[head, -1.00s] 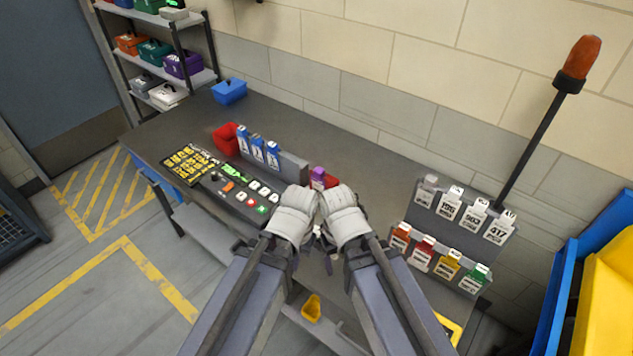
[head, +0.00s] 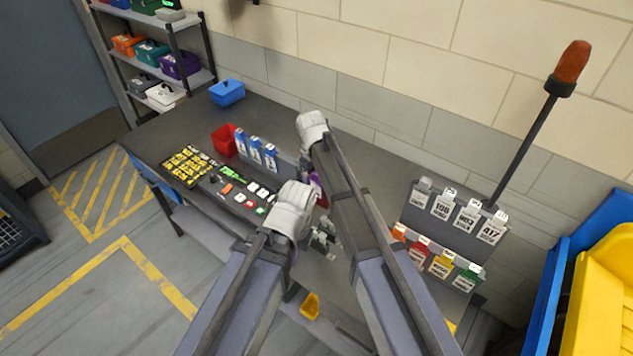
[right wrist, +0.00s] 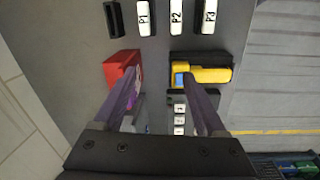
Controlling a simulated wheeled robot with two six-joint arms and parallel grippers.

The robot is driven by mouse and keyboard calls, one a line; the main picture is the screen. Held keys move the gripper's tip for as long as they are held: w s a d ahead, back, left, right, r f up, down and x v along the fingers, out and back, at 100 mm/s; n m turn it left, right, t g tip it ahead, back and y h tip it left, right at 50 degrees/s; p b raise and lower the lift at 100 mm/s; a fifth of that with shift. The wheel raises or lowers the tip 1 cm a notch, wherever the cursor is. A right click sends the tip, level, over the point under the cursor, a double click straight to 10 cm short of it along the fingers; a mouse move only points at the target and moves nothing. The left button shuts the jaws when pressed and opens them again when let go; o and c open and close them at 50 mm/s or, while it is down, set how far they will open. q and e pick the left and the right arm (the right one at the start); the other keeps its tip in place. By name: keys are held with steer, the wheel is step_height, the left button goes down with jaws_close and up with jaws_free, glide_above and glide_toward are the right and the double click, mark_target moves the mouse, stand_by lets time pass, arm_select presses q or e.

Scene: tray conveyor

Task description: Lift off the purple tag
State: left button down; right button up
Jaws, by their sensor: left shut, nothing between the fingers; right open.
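The purple tag (head: 318,183) is on the workbench, mostly hidden behind my right arm in the head view. In the right wrist view, a purple and white piece (right wrist: 138,82) shows against a red block (right wrist: 122,72), partly covered by the left-hand finger. My right gripper (right wrist: 160,76) is open and empty, its fingers spread over the bench. I cannot tell whether that finger touches the tag. In the head view the right gripper is hidden under its arm. My left gripper (head: 325,240) is shut and empty near the bench's front edge.
A yellow device (right wrist: 208,75) lies by the right-hand finger. Blue tags (head: 256,150) stand on a rack beside a red bin (head: 225,139). A rack of white and coloured tags (head: 445,235) stands at the right. The bench top behind is mostly clear.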

mark_target(317, 178)
steer(key=shift+n, duration=0.8)
steer(key=w, duration=0.5)
steer(key=w+a+r, duration=0.1)
steer(key=w, duration=0.2)
steer(key=shift+a+p, duration=0.1)
steer(key=shift+p, duration=0.2)
step_height(317, 178, down, 3)
steer(key=b, duration=0.3)
steer(key=shift+w, duration=0.1)
steer(key=f+b, duration=0.1)
steer(key=d+f+b, duration=0.1)
steer(key=f+b, duration=0.2)
steer(key=shift+w+d, duration=0.2)
steer(key=shift+w, duration=0.05)
steer(key=shift+f+b, duration=0.45)
steer(key=shift+f, duration=0.05)
steer(key=shift+r, duration=0.1)
jaws_close()
